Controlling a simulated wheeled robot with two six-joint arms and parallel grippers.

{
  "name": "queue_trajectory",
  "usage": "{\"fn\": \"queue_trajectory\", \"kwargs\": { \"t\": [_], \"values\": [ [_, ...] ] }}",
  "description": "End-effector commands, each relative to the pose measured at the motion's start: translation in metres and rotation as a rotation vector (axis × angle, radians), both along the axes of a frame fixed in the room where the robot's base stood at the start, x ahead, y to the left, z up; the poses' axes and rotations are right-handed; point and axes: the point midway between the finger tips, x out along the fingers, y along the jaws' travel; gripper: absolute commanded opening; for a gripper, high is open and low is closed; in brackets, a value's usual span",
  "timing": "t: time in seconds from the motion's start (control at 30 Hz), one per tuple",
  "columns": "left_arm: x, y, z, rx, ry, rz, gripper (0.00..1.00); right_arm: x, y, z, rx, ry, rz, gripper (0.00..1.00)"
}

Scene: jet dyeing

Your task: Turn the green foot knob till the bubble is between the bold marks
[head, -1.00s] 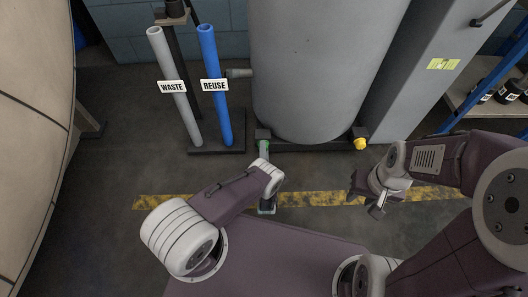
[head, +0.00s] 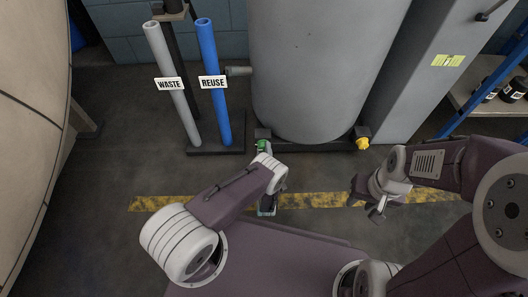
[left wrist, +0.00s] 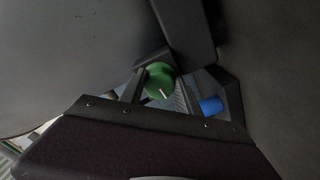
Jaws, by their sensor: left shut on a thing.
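The green foot knob (head: 262,146) sits at the front left foot of the large grey tank (head: 310,65). In the left wrist view the green knob (left wrist: 160,78) shows a white mark on its face and lies between my fingers. My left gripper (left wrist: 158,92) is shut on it; in the head view its arm reaches forward to the knob and hides part of it. I cannot make out a bubble or bold marks.
A yellow knob (head: 362,143) is at the tank's right foot. Grey WASTE (head: 172,85) and blue REUSE (head: 213,85) pipes stand to the left. A yellow-black stripe (head: 160,202) crosses the floor.

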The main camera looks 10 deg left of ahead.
Motion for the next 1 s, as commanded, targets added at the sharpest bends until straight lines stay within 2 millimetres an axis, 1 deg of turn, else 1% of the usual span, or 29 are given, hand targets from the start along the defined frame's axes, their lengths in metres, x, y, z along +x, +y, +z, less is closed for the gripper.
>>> {"fn": "queue_trajectory", "kwargs": {
  "t": [0.2,0.4,0.93,0.97,1.0],
  "values": [
    [-0.0002,-0.0008,-0.0019,0.105,0.032,-0.004,0.0,0.0,0.0,-0.0044,0.0,0.0,0.0,0.36],
    [-0.0001,-0.0007,-0.0016,0.16,0.049,-0.004,0.0,0.0,0.0,-0.0057,0.0,0.0,0.0,0.36],
    [-0.0001,-0.0008,-0.0014,0.18,0.054,-0.004,0.0,0.0,0.0,-0.006,0.0,0.0,0.0,0.36],
    [-0.0001,-0.0008,-0.0014,0.18,0.054,-0.004,0.41,0.0,0.0,-0.006,0.0,0.0,0.0,0.36],
    [-0.0001,-0.0008,-0.0014,0.18,0.054,-0.004,0.52,0.0,0.0,-0.006,0.0,0.0,0.0,0.36]
  ]
}}
